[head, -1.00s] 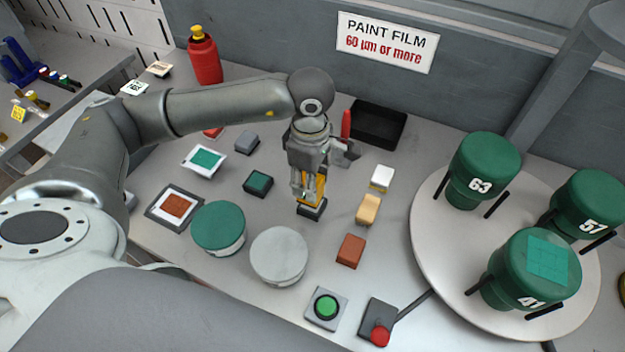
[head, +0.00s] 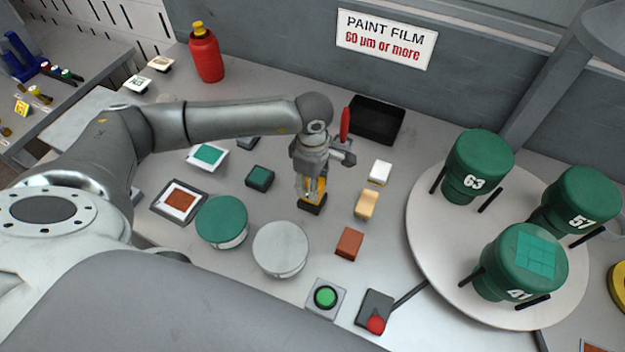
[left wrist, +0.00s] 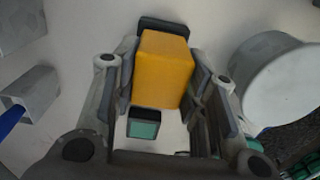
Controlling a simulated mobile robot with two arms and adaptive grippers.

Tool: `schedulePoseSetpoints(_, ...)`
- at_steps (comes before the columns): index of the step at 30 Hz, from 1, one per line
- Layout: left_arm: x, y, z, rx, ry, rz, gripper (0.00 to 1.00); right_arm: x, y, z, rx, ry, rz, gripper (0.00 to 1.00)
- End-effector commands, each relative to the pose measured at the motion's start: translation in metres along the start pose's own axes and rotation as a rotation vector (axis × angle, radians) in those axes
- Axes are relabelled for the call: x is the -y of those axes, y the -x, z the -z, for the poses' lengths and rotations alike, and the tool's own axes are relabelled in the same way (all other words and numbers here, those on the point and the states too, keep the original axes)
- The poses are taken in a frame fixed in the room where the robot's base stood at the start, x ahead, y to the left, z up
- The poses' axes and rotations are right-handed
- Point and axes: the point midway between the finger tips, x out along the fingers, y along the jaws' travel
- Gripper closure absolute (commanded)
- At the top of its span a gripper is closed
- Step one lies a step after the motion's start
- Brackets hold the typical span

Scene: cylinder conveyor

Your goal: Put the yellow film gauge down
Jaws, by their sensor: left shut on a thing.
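The yellow film gauge (head: 318,190) is a yellow block with a dark foot, upright over the bench between a green block and a tan block. My left gripper (head: 310,188) points down with its fingers shut on the gauge. In the left wrist view the yellow gauge (left wrist: 164,68) fills the space between my left gripper's fingers (left wrist: 160,95), with its dark foot beyond. The gauge's foot looks to be at or very near the bench top; I cannot tell if it touches. My right gripper is not in view.
A green-lidded tin (head: 222,220) and a grey-lidded tin (head: 281,249) stand in front. Tan (head: 367,204) and red-brown (head: 349,244) blocks lie to the right. A black tray (head: 377,121) is behind. A turntable (head: 425,270) holds numbered green cylinders.

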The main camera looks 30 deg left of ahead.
Motion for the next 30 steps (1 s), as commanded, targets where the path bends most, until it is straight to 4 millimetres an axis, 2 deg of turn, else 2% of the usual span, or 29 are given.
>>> schedulePoseSetpoints(1, 0.000, -0.003, 0.000, 0.000, 0.000, 0.000, 0.79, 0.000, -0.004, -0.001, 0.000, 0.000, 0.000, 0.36)
schedulePoseSetpoints(2, 0.000, -0.003, 0.000, 0.000, 0.000, 0.000, 0.59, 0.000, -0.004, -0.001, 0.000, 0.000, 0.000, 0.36)
schedulePoseSetpoints(7, 0.000, -0.002, 0.000, 0.000, 0.001, 0.000, 0.39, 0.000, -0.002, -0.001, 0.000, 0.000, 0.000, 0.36)
schedulePoseSetpoints(20, -0.001, 0.004, 0.000, 0.001, 0.001, -0.001, 0.39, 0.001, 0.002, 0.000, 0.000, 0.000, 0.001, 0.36)
schedulePoseSetpoints(23, -0.002, 0.018, 0.000, 0.002, -0.001, -0.005, 0.39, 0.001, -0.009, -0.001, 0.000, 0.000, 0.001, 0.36)
schedulePoseSetpoints(30, -0.002, 0.071, 0.000, 0.002, 0.000, -0.007, 0.39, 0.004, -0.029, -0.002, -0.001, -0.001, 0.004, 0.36)
